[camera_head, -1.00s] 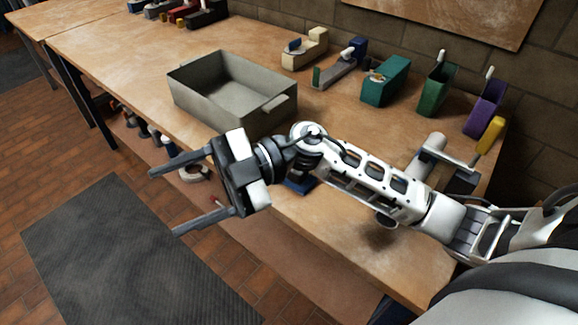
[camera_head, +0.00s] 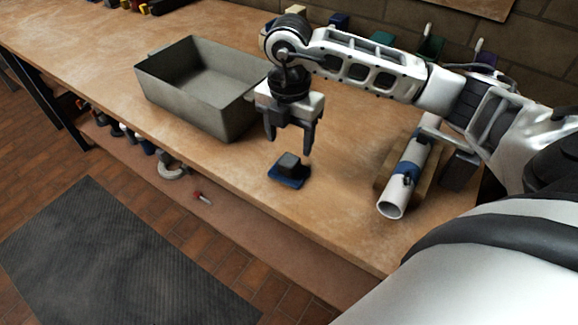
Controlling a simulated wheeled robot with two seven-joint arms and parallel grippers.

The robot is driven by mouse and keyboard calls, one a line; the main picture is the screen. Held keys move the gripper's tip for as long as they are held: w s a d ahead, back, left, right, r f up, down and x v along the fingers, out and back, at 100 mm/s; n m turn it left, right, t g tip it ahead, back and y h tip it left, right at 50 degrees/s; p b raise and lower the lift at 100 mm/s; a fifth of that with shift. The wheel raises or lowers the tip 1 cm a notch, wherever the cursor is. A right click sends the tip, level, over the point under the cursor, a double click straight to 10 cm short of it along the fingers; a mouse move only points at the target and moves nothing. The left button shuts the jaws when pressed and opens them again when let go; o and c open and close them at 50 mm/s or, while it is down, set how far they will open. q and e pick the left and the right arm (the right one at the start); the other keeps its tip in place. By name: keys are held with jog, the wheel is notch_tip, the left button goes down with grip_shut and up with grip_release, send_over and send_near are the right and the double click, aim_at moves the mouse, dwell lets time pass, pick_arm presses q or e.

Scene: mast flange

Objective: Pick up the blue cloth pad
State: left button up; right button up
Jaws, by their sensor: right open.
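The blue cloth pad (camera_head: 287,180) lies flat on the wooden workbench near its front edge. A small dark grey block (camera_head: 290,163) sits on top of the pad. My right gripper (camera_head: 290,148) points down above the pad and block, with its two fingers apart and nothing between them. The fingertips appear a little above and behind the block; the exact gap cannot be told. My left gripper is not in the picture.
A grey metal tray (camera_head: 190,112) stands on the workbench (camera_head: 335,205) left of my right gripper. A white pipe with a blue band (camera_head: 392,207) rests on a wooden support to the right. Coloured holders stand along the back wall, partly hidden by my arm.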

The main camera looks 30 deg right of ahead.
aim_at(289, 159)
jog(key=shift+s+f+p, duration=0.1)
jog(key=shift+f+p, duration=0.4)
jog(key=shift+f, duration=3)
jog(key=c, duration=1.1)
